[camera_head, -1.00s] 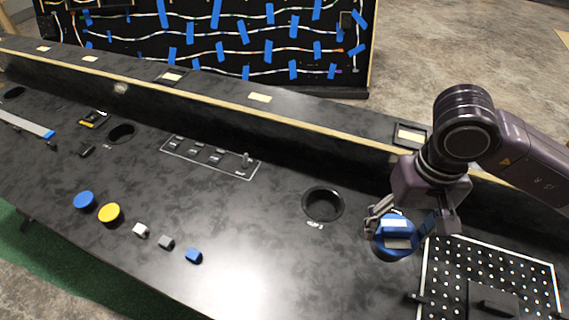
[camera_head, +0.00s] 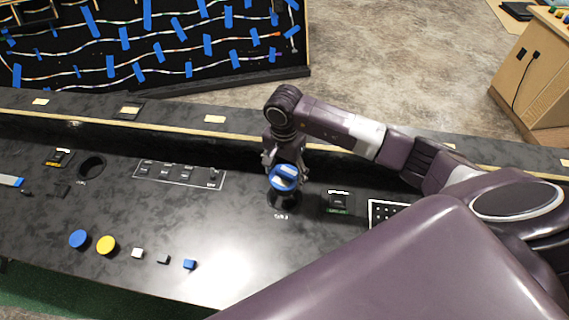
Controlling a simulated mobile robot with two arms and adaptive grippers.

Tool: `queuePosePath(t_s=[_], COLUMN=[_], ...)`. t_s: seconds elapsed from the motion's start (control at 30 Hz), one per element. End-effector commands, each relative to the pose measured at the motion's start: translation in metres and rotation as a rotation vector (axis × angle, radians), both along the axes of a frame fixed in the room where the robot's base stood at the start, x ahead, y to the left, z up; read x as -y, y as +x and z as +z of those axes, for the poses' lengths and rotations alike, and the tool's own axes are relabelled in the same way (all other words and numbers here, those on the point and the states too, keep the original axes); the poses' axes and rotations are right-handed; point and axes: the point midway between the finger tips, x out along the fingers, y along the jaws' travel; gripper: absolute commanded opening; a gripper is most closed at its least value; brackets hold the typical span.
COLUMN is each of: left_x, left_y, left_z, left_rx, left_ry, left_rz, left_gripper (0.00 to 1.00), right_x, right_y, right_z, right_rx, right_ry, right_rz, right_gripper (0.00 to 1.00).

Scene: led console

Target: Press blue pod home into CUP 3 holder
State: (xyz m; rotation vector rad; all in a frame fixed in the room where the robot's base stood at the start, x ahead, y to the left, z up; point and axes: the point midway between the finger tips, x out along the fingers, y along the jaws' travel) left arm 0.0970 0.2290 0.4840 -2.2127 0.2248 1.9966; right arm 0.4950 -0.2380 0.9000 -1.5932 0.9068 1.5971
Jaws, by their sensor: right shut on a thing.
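The blue pod (camera_head: 284,184) is a round blue piece with pale label patches on top. My right gripper (camera_head: 284,165) is shut on it from above. The pod is over the CUP 3 holder (camera_head: 281,200), a dark round opening in the black console, with its small white label in front. The pod and gripper hide the back of the holder. I cannot tell whether the pod touches the rim or is partly inside. My left gripper is not in view.
A second round holder (camera_head: 91,166) is at the left. A switch panel (camera_head: 180,174) lies between the holders. Blue (camera_head: 78,239) and yellow (camera_head: 106,245) round buttons and several small blocks are near the front edge. My arm covers the right side.

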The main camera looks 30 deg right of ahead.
Motion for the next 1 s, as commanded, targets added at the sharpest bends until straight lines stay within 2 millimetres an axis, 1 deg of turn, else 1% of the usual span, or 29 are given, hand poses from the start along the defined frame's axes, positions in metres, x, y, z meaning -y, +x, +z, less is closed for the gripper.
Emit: queuePosePath(t_s=[0.07, 0.27, 0.5, 0.6, 0.73, 1.0], left_x=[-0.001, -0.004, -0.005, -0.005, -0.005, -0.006], left_y=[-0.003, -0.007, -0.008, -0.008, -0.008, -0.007], left_z=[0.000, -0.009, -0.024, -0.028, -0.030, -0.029], left_rx=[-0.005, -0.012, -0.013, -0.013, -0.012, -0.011], left_ry=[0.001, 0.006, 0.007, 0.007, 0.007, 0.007], left_rz=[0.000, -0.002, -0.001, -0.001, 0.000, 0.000], left_gripper=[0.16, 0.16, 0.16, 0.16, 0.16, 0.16], right_x=[0.001, 0.001, 0.001, 0.001, 0.001, 0.001], right_y=[0.000, 0.000, 0.000, 0.000, 0.000, 0.000], right_z=[-0.003, -0.017, -0.042, -0.050, -0.054, -0.053], right_rx=[0.000, 0.002, 0.001, 0.001, 0.002, 0.002], right_ry=[0.000, 0.001, 0.002, 0.002, 0.001, 0.000], right_rz=[-0.010, -0.011, -0.009, -0.009, -0.008, -0.008], right_gripper=[0.43, 0.43, 0.43, 0.43, 0.43, 0.43])
